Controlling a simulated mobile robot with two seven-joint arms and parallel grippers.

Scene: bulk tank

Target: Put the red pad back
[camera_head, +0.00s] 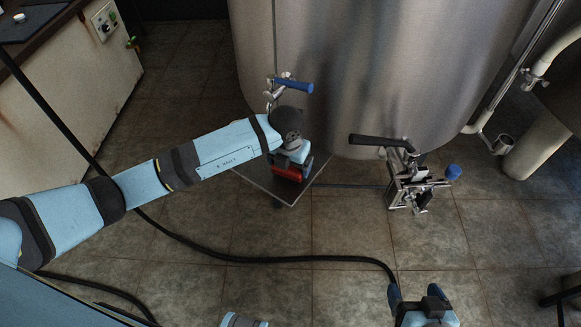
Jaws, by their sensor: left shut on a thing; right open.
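The red pad (287,174) shows under the end of my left arm, over a low dark square platform (292,194) at the foot of the steel tank. My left gripper (289,168) points down and is shut on the red pad. My wrist hides most of the gripper and part of the pad. I cannot tell whether the pad touches the platform. My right gripper (416,294) is at the bottom edge, open and empty, well apart from the pad.
The large steel tank (380,60) stands behind the platform. A blue-handled valve (293,86) juts from it near my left wrist. A metal fitting with a black handle (383,142) stands to the right. A black hose (240,258) crosses the tiled floor. A counter (60,90) is at the left.

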